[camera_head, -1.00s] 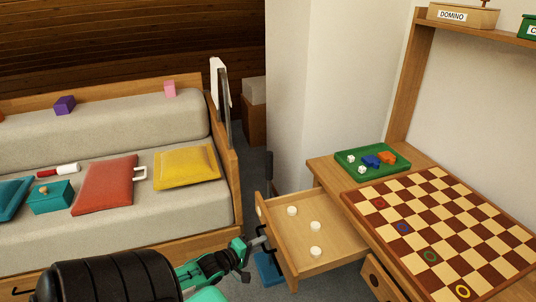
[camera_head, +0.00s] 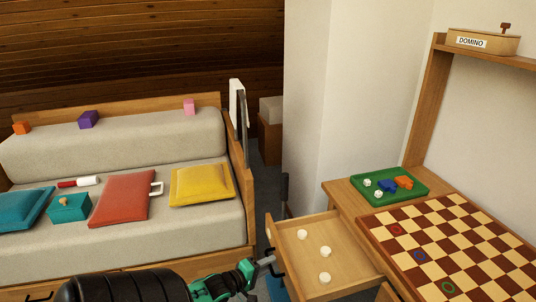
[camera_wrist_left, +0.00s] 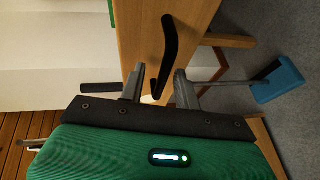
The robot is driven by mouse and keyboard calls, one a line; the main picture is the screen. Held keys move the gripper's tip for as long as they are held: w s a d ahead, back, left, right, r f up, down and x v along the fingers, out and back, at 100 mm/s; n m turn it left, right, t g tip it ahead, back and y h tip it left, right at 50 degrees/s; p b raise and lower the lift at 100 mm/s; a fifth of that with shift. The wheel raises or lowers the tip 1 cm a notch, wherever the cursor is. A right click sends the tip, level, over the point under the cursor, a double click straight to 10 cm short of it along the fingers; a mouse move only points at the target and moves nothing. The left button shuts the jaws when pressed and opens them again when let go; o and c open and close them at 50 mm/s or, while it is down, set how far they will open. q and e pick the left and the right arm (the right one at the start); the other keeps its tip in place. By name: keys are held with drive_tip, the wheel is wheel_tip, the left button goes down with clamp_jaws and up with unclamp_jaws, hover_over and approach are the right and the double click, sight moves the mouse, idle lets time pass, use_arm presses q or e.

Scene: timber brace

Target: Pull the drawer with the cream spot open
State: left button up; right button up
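The wooden drawer (camera_head: 322,262) of the desk stands pulled out in the head view, with white round pieces (camera_head: 325,251) inside. A pale cream spot (camera_head: 268,233) shows on its front near the far end. My left gripper (camera_head: 268,262) is at the drawer front. In the left wrist view the black bar handle (camera_wrist_left: 170,45) reaches between the two grey fingers of my left gripper (camera_wrist_left: 157,83). The fingers are apart, with gaps on both sides of the handle. My right gripper is in neither view.
A checkered board (camera_head: 455,245) and a green tray (camera_head: 388,186) with dice and coloured pieces lie on the desk. A sofa (camera_head: 110,235) with cushions stands at left. A blue dustpan (camera_wrist_left: 278,82) is on the floor beside the drawer front.

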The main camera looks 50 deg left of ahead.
use_arm(q)
drive_tip(key=shift+s+f, duration=0.1)
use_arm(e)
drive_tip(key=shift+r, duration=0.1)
